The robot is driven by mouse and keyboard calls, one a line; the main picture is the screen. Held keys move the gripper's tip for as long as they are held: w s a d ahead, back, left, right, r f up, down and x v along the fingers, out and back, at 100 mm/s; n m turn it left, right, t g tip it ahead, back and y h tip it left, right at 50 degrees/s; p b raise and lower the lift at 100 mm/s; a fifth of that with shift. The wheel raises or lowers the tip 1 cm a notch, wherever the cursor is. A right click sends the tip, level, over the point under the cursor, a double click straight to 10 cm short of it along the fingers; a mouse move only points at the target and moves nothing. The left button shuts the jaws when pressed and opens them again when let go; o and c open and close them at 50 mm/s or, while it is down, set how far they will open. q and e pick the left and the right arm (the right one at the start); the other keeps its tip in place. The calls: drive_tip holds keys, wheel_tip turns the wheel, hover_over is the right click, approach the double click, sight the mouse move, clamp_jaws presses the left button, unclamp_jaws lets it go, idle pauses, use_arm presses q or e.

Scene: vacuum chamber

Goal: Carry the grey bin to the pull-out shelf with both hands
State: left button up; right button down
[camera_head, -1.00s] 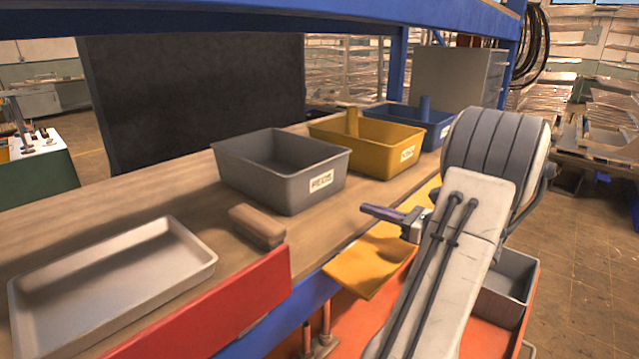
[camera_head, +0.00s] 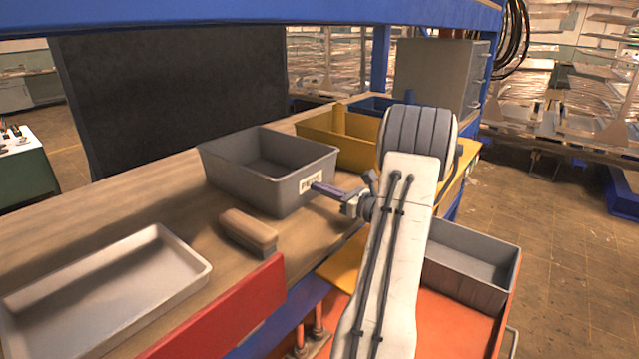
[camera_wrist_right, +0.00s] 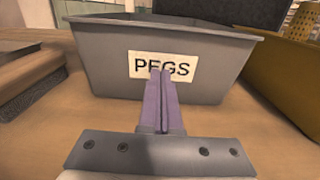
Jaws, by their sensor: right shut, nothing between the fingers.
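A grey bin (camera_head: 255,180) with a white "PEGS" label stands upright on the wooden bench; its front fills the right wrist view (camera_wrist_right: 105,65). My right gripper (camera_head: 315,187) is shut and empty, its purple fingers pointing at the label. In the right wrist view the fingertips (camera_wrist_right: 161,72) overlap the label's lower edge; I cannot tell whether they touch it. Another grey bin (camera_head: 470,262), open and empty-looking, sits on an orange surface at lower right. A yellow-orange panel (camera_head: 343,268) juts from the bench front, partly behind my right arm. My left gripper is not in view.
A brush (camera_head: 248,232) and a shallow white tray (camera_head: 105,285) lie left of the PEGS bin. A yellow bin (camera_head: 355,150) and a blue bin (camera_head: 375,104) stand behind it. A red panel (camera_head: 225,315) edges the bench front. A blue beam (camera_head: 240,18) crosses above.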

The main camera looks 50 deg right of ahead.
drive_tip(key=shift+w, duration=0.45)
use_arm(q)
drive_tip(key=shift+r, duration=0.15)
use_arm(e)
drive_tip(key=shift+w+a, duration=0.1)
